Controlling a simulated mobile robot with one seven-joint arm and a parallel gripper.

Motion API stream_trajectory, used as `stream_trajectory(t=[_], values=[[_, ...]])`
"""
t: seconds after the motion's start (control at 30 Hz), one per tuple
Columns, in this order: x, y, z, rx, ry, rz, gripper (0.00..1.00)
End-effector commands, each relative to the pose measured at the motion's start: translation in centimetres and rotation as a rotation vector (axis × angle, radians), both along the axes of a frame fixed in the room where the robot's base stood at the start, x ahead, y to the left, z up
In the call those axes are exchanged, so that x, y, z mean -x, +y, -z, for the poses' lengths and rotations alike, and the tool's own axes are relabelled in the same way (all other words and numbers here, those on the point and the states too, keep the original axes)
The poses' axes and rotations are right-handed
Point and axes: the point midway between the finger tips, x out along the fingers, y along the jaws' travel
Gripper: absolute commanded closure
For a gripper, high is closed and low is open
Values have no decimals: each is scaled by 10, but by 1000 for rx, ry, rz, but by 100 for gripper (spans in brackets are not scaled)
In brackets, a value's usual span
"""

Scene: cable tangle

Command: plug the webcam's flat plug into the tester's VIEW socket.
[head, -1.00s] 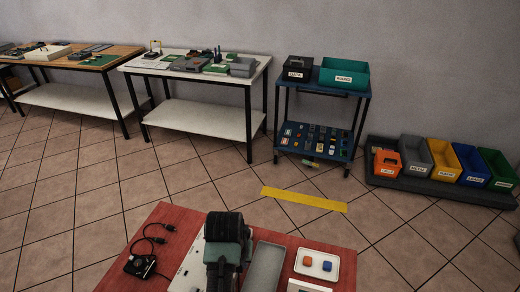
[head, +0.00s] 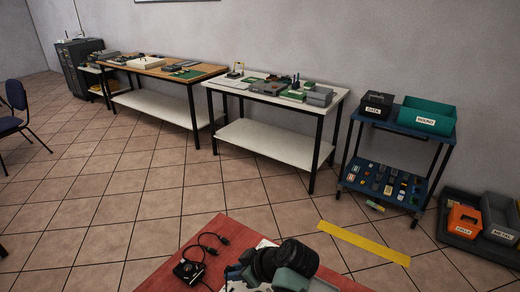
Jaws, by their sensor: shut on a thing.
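A small black device (head: 188,271) with black cables lies on the red tabletop (head: 150,283) at the bottom of the head view. Its cables loop up and to the right, and dark cable ends (head: 222,239) lie on the red surface. I cannot tell whether this device is the webcam. My dark arm links cover the right part of the tabletop. A sliver of a white panel (head: 265,243) shows behind them. The tester and its VIEW socket cannot be made out. My gripper's fingers and anything between them are out of sight.
A wooden bench (head: 165,68) and a white bench (head: 272,84) stand along the wall. A blue cart (head: 402,124) carries black and green bins. An orange bin (head: 463,221) stands at right. A blue chair (head: 14,110) is at left.

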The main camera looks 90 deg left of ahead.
Motion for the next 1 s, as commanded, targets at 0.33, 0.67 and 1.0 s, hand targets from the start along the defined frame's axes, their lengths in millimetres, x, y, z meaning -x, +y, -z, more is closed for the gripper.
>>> stream_trajectory(t=[0.33, 0.67, 1.0], values=[[0, 0, 19, 1, 0, 2, 100], [0, 0, 42, 1, -2, 3, 100], [-1, 0, 46, 1, -2, 4, 100]])
